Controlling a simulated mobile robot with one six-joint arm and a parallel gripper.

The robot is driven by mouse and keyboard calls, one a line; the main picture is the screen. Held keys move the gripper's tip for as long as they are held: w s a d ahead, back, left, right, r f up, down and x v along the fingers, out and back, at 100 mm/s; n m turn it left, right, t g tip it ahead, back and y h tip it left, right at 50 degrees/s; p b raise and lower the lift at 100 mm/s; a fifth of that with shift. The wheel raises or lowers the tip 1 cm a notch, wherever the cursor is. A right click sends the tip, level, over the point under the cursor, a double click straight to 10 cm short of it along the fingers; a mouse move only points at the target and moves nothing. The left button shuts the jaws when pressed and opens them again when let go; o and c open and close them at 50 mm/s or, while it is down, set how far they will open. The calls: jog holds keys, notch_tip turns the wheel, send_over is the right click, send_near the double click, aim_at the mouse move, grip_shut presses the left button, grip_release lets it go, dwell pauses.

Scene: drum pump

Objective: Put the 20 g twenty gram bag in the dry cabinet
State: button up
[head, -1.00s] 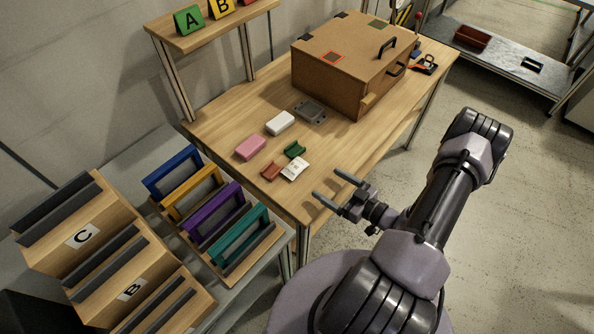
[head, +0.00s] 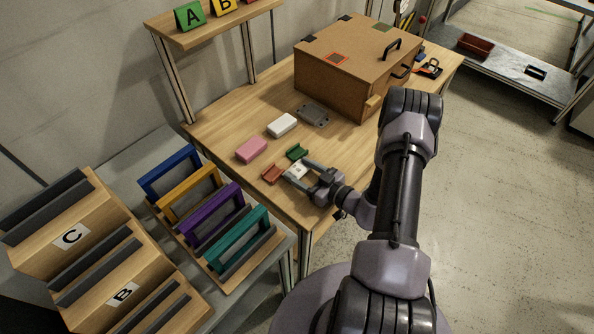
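A small white packet (head: 297,169) with dark and reddish print lies near the front edge of the wooden table. Its print is too small to read, so I cannot confirm it is the 20 g bag. My gripper (head: 297,171) is open, with one finger on each side of the packet. I cannot tell whether the fingers touch it, and the gripper hides part of it. A brown box-like cabinet (head: 331,85) stands shut at the back of the table, with dark handles on its top and front. No other dry cabinet is identifiable.
A red holder (head: 274,174) and a green holder (head: 297,152) flank the packet. Pink (head: 251,150) and white (head: 282,125) blocks and a grey device (head: 313,114) lie farther back. Coloured frames (head: 238,239) stand left. Bare tabletop (head: 350,137) lies before the cabinet.

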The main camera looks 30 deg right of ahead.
jog(key=c, duration=1)
jog(key=shift+o, duration=0.2)
jog(key=shift+r, duration=0.3)
notch_tip(320, 180, up, 4)
jog(key=p, duration=0.2)
jog(key=shift+f+p, duration=0.2)
jog(key=shift+p, duration=0.1)
jog(key=s+d+p, duration=0.3)
jog(key=s+d, duration=0.7)
jog(key=s, duration=0.2)
notch_tip(320, 180, up, 7)
jog(key=n+g+y+b, duration=0.1)
jog(key=n+g+y, duration=0.1)
jog(key=n+y, duration=0.15)
send_over(301, 171)
jog(key=s+d, duration=0.1)
jog(key=s, duration=0.4)
jog(key=w+a+r+n+g+y, duration=0.1)
jog(key=a+r+g+y, duration=0.1)
jog(key=a+r, duration=0.2)
jog(key=w+a+r+n+g+y+b, duration=0.1)
jog(key=a+r, duration=0.3)
jog(key=a, duration=0.7)
jog(key=shift+w+a+n+g+y, duration=0.25)
jog(key=shift+w+n+g+y, duration=0.3)
jog(key=shift+w+n, duration=0.15)
jog(key=shift+r+t, duration=0.1)
jog(key=shift+t, duration=0.15)
